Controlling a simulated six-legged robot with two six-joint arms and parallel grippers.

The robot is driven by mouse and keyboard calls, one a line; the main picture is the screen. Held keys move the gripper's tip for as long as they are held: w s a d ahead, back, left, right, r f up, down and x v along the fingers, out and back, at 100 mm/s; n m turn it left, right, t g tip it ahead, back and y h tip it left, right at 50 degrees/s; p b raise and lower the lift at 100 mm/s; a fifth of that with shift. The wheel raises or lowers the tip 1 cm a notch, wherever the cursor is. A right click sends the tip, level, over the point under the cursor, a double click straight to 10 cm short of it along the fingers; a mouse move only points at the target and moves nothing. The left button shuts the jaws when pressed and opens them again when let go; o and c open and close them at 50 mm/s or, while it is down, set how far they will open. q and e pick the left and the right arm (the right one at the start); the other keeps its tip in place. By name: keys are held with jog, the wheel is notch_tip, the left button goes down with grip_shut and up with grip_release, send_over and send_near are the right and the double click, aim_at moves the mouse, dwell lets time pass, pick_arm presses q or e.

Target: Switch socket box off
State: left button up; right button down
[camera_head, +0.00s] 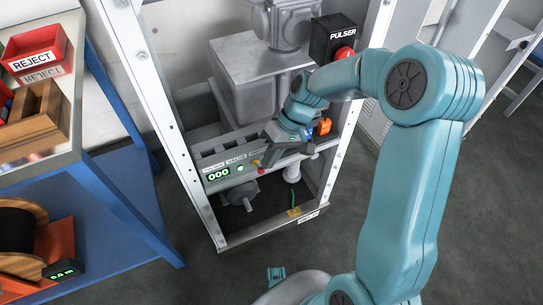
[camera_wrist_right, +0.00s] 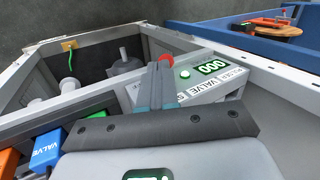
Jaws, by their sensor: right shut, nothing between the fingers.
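No part is clearly marked as a socket box. A grey panel on the dispenser frame carries a lit green display (camera_head: 218,174), a round green button (camera_head: 240,168) and a red knob (camera_head: 261,171). The wrist view also shows the display (camera_wrist_right: 212,66), the green button (camera_wrist_right: 184,73) and the red knob (camera_wrist_right: 166,60). My right gripper (camera_head: 261,164) is shut and empty, fingertips close to the red knob; I cannot tell whether they touch. Its fingers (camera_wrist_right: 156,84) partly cover the panel. A small yellow box (camera_head: 293,212) with a green cable sits low in the frame.
A black PULSER box (camera_head: 331,40) with a red button is high on the right. White frame posts (camera_head: 165,110) flank the panel. A blue-legged table (camera_head: 120,190) with a red REJECT bin (camera_head: 35,45) stands left. A blue VALVE block (camera_wrist_right: 46,148) lies beside the gripper.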

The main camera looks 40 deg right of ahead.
jog(key=f+t+b, duration=0.1)
jog(key=b, duration=0.1)
jog(key=s+f+b, duration=0.1)
jog(key=b, duration=0.2)
jog(key=s+f+t+b, duration=0.1)
jog(key=b, duration=0.2)
jog(key=shift+s+a+f+n+t+h, duration=0.1)
jog(key=shift+s+a+n+t+h, duration=0.1)
jog(key=shift+a+n+t+h, duration=0.15)
dwell(0.5)
jog(key=shift+d, duration=0.1)
jog(key=shift+w+r+p, duration=0.1)
jog(key=shift+r+p, duration=0.35)
jog(key=shift+r, duration=0.35)
